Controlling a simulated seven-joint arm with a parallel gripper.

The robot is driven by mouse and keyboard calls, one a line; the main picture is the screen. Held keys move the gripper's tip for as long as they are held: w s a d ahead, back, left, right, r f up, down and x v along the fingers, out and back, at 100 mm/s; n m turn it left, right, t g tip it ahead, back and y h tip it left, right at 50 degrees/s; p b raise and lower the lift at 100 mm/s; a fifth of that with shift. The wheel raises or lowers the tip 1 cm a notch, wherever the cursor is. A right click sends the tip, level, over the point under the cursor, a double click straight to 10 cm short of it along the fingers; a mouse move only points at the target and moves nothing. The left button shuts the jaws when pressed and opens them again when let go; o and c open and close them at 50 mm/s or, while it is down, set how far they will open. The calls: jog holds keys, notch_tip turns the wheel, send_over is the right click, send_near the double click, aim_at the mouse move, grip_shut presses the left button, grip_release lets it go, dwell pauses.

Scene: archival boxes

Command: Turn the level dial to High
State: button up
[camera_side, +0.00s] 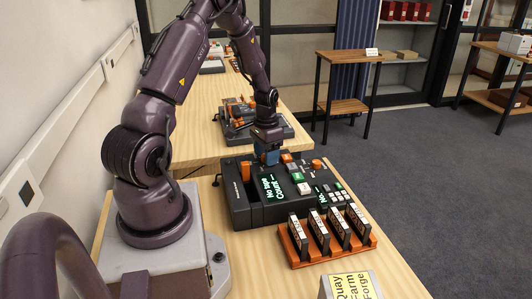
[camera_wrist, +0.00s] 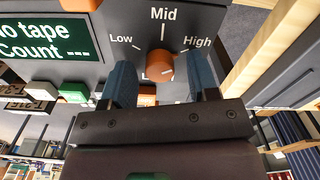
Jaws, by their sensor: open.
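The level dial (camera_wrist: 160,66) is a round orange knob on the dark panel of the device (camera_side: 243,205), with white Low, Mid and High labels around it in the wrist view. Its pointer mark is too small to read surely. My gripper (camera_wrist: 160,82) is open, with one blue finger on the left and one on the right of the dial. I cannot tell whether either finger touches it. In the side view my gripper (camera_side: 268,157) is down at the far end of the device and hides the dial.
A lit green-on-black display (camera_side: 272,188) reads "No tape Count". It sits beside the dial. An orange lever (camera_side: 246,171), an orange knob (camera_side: 317,164) and several buttons stand close by. A wooden rack (camera_side: 327,252) of dark cassettes stands in front. A second device (camera_side: 255,130) is behind.

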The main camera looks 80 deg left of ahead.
notch_tip(320, 180, up, 13)
dwell(0.4)
dwell(0.4)
jog(key=s+d+r+m+t, duration=0.1)
jog(key=s+d+r+t, duration=0.1)
jog(key=d+r, duration=0.3)
jog(key=s+d+r+m+t, duration=0.1)
jog(key=s+d+r, duration=0.2)
jog(key=d, duration=1)
jog(key=s+d+r+m+t, duration=0.1)
jog(key=s+d+r+t, duration=0.1)
jog(key=d+r, duration=0.4)
jog(key=d, duration=0.4)
jog(key=shift+s+r+t, duration=0.3)
jog(key=shift+r, duration=0.05)
dwell(0.6)
